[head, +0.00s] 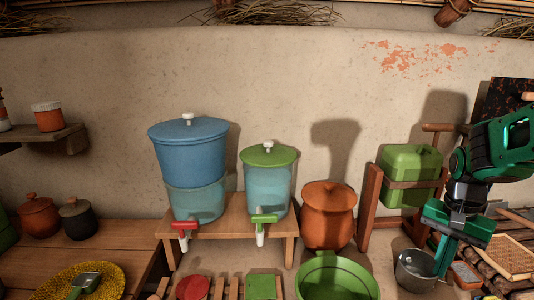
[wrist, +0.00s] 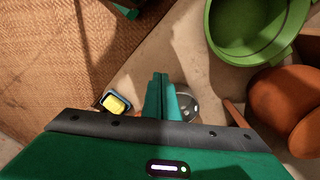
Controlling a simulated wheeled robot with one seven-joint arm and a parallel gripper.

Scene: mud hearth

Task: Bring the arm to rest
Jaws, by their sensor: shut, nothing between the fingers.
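My gripper (head: 441,262) is at the right of the head view, pointing down with its fingers shut and empty. It hangs just beside a grey metal pot (head: 414,272) and partly overlaps it in the picture; I cannot tell whether they touch. In the wrist view my gripper's fingers (wrist: 160,82) are together with nothing between them. The metal pot shows partly behind them in the wrist view (wrist: 189,108). My arm is bent above, at the right edge of the head view.
A green basin (head: 336,282) and a clay pot (head: 327,220) stand left of the gripper. A green jerrycan (head: 410,165) sits in a wooden frame behind. A small dish with a yellow block (wrist: 116,103) and a woven mat (wrist: 60,60) lie near. Water dispensers stand on a bench (head: 225,228).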

